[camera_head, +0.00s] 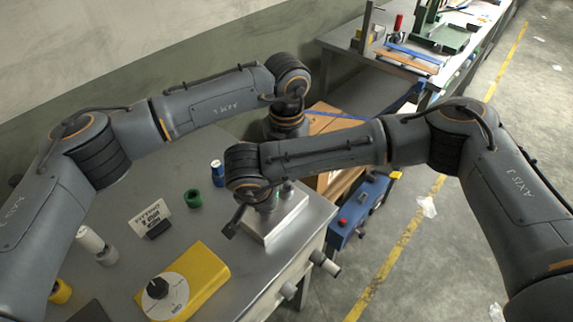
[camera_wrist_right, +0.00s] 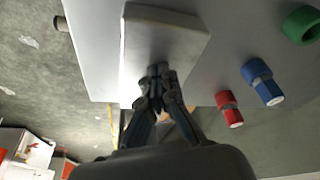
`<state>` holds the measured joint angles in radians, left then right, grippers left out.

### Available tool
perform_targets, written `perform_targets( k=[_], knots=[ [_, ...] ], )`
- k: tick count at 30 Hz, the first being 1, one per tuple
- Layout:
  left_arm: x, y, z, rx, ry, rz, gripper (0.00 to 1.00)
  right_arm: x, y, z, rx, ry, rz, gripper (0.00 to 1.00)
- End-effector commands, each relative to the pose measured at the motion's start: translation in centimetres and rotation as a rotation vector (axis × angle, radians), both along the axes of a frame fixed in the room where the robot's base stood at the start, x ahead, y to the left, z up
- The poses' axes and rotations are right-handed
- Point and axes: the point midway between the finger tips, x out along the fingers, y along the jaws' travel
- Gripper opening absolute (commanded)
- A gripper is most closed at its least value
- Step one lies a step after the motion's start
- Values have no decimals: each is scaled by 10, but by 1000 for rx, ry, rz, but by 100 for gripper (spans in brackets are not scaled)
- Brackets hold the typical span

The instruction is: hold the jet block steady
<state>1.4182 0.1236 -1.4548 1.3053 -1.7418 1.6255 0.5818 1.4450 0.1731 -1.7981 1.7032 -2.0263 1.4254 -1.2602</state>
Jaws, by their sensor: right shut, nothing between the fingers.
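A pale, flat square block (camera_head: 268,235) lies at the right end of the grey workbench, and it also shows in the right wrist view (camera_wrist_right: 185,35). I cannot tell for sure that it is the jet block. My right gripper (camera_wrist_right: 157,72) is shut and empty, its fingertips together in front of this block's face. Whether they touch it is unclear. In the head view my right wrist hangs over the block and hides part of it. My left arm reaches across behind my right arm, and its gripper is hidden there.
The workbench (camera_head: 120,255) holds a yellow device with a black knob (camera_head: 208,268), a small sign (camera_head: 150,216), a green ring (camera_head: 193,198) and a blue cylinder (camera_head: 217,172). A red cylinder (camera_wrist_right: 230,108) shows in the wrist view.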

Motion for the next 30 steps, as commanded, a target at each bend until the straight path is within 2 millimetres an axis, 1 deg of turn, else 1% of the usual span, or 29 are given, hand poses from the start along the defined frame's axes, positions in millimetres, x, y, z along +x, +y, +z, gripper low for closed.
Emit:
perform_targets(
  k=[1,17,30],
  knots=[
    [0,0,-1,-1,-1,0,0,-5,-1,-7,-5,16,2,0],
    [0,0,-1,0,0,1,0,-5,-1,-7,-5,16,2,0],
    [0,0,-11,0,0,1,0,-5,-1,-7,-5,16,2,0]
  ],
)
